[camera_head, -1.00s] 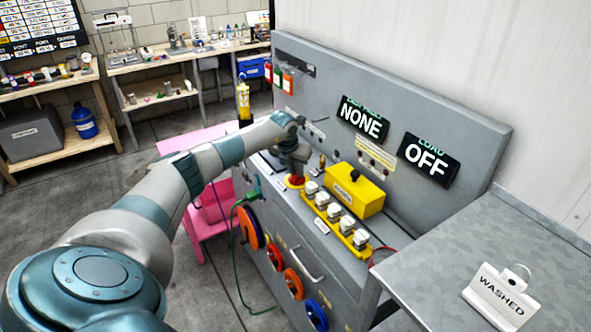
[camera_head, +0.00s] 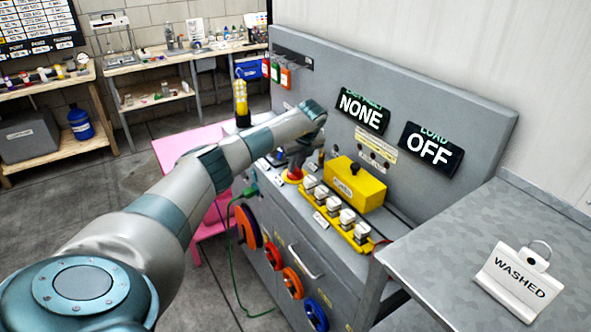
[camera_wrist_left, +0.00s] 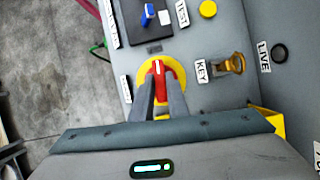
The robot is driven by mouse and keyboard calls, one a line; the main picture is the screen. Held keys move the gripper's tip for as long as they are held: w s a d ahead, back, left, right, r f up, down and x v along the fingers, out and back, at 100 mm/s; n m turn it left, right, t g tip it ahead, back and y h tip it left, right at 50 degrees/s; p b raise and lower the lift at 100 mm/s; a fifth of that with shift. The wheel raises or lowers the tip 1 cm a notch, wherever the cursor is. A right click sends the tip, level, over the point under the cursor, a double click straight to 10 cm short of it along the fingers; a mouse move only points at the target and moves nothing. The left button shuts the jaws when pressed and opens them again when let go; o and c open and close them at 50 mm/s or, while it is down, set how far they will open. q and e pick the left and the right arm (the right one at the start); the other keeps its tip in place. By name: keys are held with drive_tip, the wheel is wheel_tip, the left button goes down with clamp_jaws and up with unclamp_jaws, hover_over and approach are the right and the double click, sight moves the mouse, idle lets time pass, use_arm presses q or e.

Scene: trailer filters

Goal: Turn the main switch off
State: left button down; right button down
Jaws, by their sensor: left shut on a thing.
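The main switch is a red knob (camera_wrist_left: 160,73) on a round yellow plate (camera_wrist_left: 180,72) in the left wrist view. In the head view the red knob (camera_head: 294,174) shows on the bench top, partly hidden by my arm. My left gripper (camera_wrist_left: 161,85) is shut on the red knob, one finger on each side of it. A white mark on the knob points towards the top of the wrist picture. The load sign (camera_head: 432,151) reads OFF, and the sign beside it (camera_head: 362,110) reads NONE. My right gripper is not in view.
A yellow box (camera_head: 355,186) and a yellow strip of white-topped switches (camera_head: 336,213) stand right of the knob. A brass key (camera_wrist_left: 232,64) sits by the KEY label. A grey side table (camera_head: 470,228) holds a WASHED sign (camera_head: 519,276). A pink stool (camera_head: 190,142) stands behind my arm.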

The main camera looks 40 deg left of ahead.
use_arm(q)
drive_tip(key=shift+n+g, duration=0.3)
drive_tip(key=shift+n, duration=0.3)
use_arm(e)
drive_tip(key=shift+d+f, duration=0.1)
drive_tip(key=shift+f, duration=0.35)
use_arm(q)
drive_tip(key=shift+b, duration=0.3)
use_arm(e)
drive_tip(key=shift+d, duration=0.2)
use_arm(q)
drive_tip(key=c, duration=1.7)
unclamp_jaws()
